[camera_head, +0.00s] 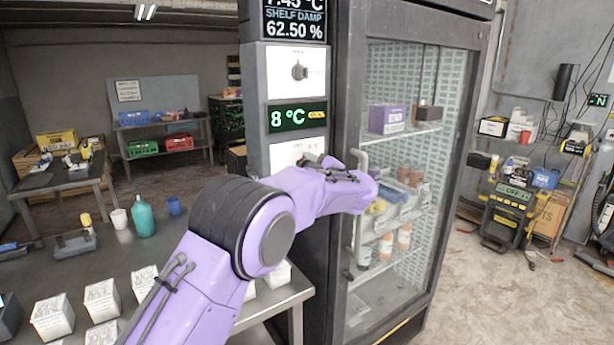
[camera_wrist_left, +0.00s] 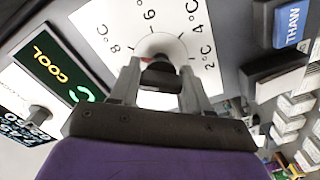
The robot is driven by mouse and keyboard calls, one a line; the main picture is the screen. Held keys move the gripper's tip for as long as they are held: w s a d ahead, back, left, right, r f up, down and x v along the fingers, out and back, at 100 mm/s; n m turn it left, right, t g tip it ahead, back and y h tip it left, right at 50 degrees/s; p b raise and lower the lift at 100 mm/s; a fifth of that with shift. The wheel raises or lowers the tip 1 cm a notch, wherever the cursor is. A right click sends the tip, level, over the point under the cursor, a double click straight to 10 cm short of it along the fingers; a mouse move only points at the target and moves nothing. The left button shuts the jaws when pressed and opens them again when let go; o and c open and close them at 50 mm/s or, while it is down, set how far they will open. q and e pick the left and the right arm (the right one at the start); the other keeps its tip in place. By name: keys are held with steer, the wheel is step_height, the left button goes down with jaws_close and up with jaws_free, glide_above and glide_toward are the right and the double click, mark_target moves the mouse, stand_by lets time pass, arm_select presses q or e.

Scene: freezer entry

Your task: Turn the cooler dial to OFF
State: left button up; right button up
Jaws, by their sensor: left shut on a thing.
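The cooler dial is a dark knob (camera_wrist_left: 160,80) on a white panel (camera_wrist_left: 110,22) in the left wrist view. The panel is marked 8°C, 6, 4 and 2°C; no OFF mark is readable. A small red mark shows at the knob's edge, by the left fingertip. My left gripper (camera_wrist_left: 160,73) is shut on the knob, one finger on each side. In the head view my left arm covers this knob and most of its white panel (camera_head: 285,155). A display (camera_head: 297,116) above it reads 8 °C. My right gripper is not in view.
A glass-door fridge (camera_head: 455,110) with a handle (camera_head: 352,240) stands right beside the control column. A metal table (camera_head: 185,235) below my arm holds white boxes (camera_head: 53,318) and a teal bottle (camera_head: 143,217).

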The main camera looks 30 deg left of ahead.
arm_select(q)
steer(key=n+b, duration=0.4)
steer(key=shift+f+b, duration=0.3)
steer(key=shift+f, duration=0.1)
steer(key=shift+r+n+b, duration=0.1)
steer(key=shift+n+b, duration=1.15)
steer(key=shift+n, duration=0.25)
steer(key=o, duration=1)
steer(key=shift+s+r, duration=0.1)
steer(key=shift+c, duration=0.2)
steer(key=shift+d, duration=0.1)
steer(key=b+v, duration=0.4)
steer(key=v, duration=0.6)
steer(key=shift+s+d, duration=0.1)
steer(key=shift+d, duration=0.05)
